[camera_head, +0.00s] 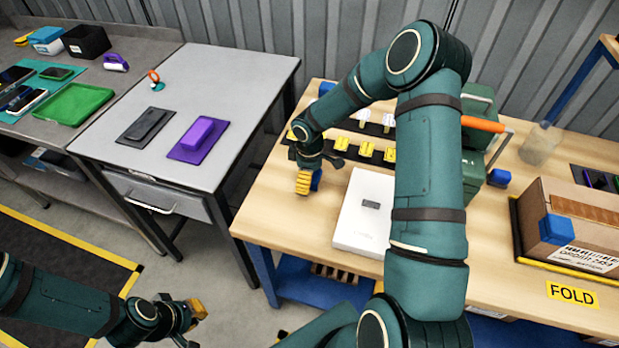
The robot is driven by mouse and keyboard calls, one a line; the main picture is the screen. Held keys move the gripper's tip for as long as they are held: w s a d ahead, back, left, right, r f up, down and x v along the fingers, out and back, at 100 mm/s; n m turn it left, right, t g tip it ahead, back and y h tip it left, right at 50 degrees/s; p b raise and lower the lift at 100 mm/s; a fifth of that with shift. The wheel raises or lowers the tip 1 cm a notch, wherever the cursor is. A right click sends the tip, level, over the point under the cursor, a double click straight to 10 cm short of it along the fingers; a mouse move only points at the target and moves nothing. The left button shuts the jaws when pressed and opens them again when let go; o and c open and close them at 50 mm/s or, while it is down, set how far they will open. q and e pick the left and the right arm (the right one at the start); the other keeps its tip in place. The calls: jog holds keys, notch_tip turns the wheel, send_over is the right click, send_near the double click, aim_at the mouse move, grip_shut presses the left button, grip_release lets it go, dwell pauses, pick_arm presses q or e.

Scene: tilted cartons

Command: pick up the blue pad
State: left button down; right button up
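Several blue items show, and I cannot tell for certain which is the pad. A small blue piece (316,180) lies right beside the yellow fingertips of my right gripper (303,182), low over the wooden table's left part. The gripper partly hides it, and I cannot tell whether they touch. Another blue block (498,177) stands on the table right of my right arm. A blue patch (557,229) sits on the front corner of the brown carton (580,215). My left gripper (196,309) is low at the left, over the floor, away from these; its finger gap is unclear.
A white box (360,215) lies just right of my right gripper. Yellow pieces (366,149) stand on a dark strip behind it. A green case (478,135) is at the back. The grey table (215,85) holds a purple pad (198,140) and a dark one (146,127).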

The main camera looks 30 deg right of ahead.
jog(key=c, duration=0.9)
jog(key=shift+o, duration=0.2)
jog(key=shift+r, duration=0.1)
